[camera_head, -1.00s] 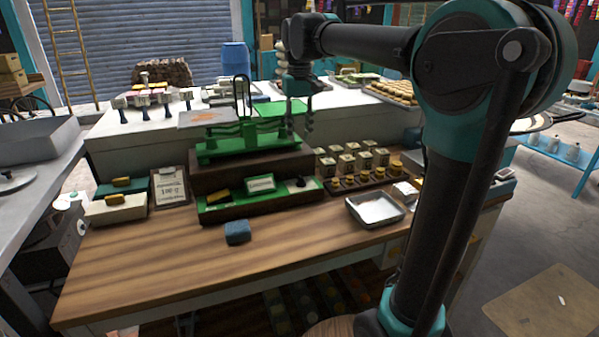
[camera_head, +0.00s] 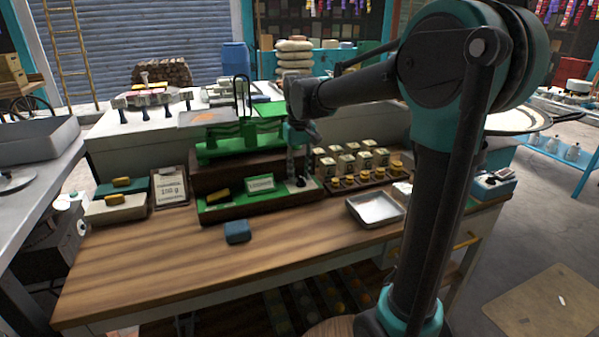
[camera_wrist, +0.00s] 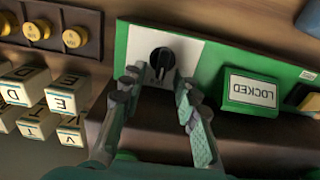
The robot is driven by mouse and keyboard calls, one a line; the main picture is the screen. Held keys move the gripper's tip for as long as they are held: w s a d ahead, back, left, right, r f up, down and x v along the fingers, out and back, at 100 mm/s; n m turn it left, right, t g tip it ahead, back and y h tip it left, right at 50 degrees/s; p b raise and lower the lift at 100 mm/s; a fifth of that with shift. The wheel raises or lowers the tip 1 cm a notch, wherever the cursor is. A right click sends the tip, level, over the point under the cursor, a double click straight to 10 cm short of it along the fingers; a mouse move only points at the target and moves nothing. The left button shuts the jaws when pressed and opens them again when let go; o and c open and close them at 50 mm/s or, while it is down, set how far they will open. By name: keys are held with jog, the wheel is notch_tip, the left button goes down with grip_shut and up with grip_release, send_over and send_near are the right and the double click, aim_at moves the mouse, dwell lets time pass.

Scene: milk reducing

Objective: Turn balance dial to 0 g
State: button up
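The balance dial is a black knob (camera_wrist: 161,60) on a white plate at one end of the green panel (camera_wrist: 212,62). My gripper (camera_wrist: 158,84) points at it with two fingers spread, one on each side of the knob and with clear gaps. It looks open and empty. Whether the fingertips reach the knob's depth I cannot tell. In the head view my gripper (camera_head: 302,172) is low at the right end of the panel (camera_head: 222,212), partly covering the dial. The green balance (camera_head: 222,150) stands on the brown step behind. No dial marking is readable.
A green "LOCKED" sign (camera_wrist: 250,92) is beside the dial on the panel. Several lettered boxes (camera_wrist: 62,92) and yellow-topped weights (camera_wrist: 72,38) stand on the other side. A blue block (camera_head: 237,231) and a metal tray (camera_head: 376,209) lie on the table, whose front is mostly clear.

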jog(key=shift+c, duration=0.6)
grip_shut()
jog(key=shift+n, duration=0.4)
jog(key=n, duration=0.4)
jog(key=shift+s+a+n, duration=0.15)
jog(key=shift+a+n, duration=0.15)
jog(key=shift+n, duration=0.1)
jog(key=n, duration=0.6)
jog(key=shift+s+a, duration=0.15)
jog(key=shift+s, duration=0.15)
jog(key=shift+n, duration=0.3)
jog(key=shift+o, duration=0.6)
grip_release()
